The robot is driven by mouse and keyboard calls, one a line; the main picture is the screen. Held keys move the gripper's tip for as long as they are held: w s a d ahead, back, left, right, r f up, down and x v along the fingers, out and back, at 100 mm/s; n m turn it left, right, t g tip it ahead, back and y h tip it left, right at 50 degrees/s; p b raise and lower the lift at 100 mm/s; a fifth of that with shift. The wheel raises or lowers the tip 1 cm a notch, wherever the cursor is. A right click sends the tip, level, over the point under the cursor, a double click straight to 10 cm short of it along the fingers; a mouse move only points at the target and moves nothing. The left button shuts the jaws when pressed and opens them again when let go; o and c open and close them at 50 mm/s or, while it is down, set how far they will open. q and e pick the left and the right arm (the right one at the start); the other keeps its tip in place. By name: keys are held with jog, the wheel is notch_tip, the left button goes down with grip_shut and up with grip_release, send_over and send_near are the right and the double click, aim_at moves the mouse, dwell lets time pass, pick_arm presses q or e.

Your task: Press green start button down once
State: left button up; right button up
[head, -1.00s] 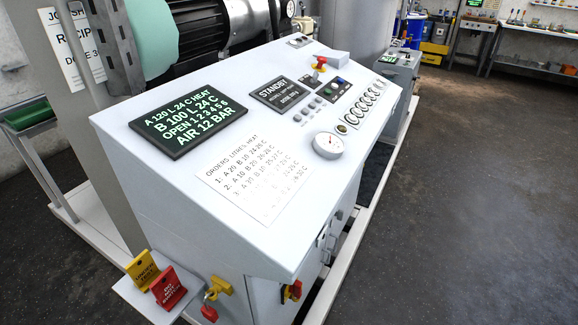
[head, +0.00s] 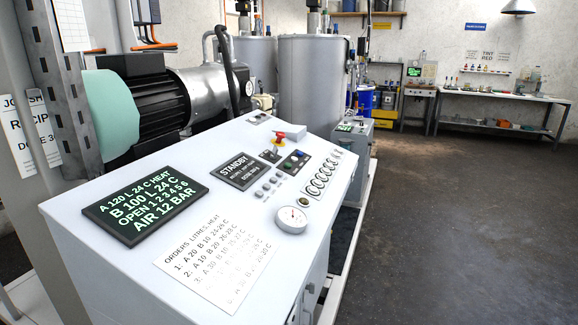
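A white sloped control console (head: 120,258) fills the lower left and middle of the head view. A small dark button panel (head: 302,166) sits on its upper right part. A tiny greenish button (head: 287,165) appears on this panel beside a blue one (head: 297,155). They are too small to tell whether either is pressed. A display (head: 243,171) to the left of the panel reads STANDBY. Neither of my grippers is in view.
A red knob on yellow (head: 279,135) stands up behind the panel. A black motor (head: 151,105) and grey tanks (head: 313,85) stand behind. The floor at right is clear.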

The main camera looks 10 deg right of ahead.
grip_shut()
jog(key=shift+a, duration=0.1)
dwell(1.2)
